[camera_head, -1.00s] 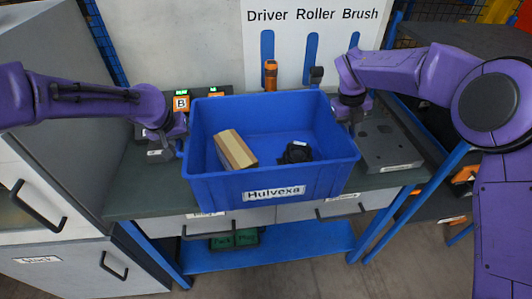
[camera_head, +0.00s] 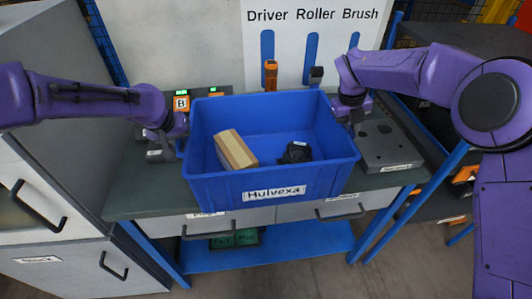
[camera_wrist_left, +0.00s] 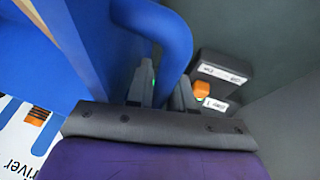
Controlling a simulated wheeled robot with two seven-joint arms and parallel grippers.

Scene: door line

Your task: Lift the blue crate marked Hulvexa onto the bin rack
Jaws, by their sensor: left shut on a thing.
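The blue crate marked Hulvexa (camera_head: 215,188) is over the workbench, its label facing me; I cannot tell whether its base touches the bench. A tan block (camera_head: 235,150) and a small black item (camera_head: 296,152) lie inside it. My left gripper (camera_head: 179,143) is at the crate's left side; in the left wrist view its fingers (camera_wrist_left: 163,92) are shut on a blue handle of the crate (camera_wrist_left: 172,40). My right gripper (camera_head: 349,112) is at the crate's right side, its fingertips largely hidden. A rack with blue posts (camera_head: 418,190) stands at the right; I cannot tell if it is the bin rack.
The dark bench top (camera_head: 150,195) has a device marked B (camera_head: 181,103) behind left and a grey plate (camera_head: 388,145) at right. A tool board (camera_head: 345,50) stands behind. A grey cabinet (camera_head: 45,85) is close on the left. Orange items (camera_head: 464,174) sit at right.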

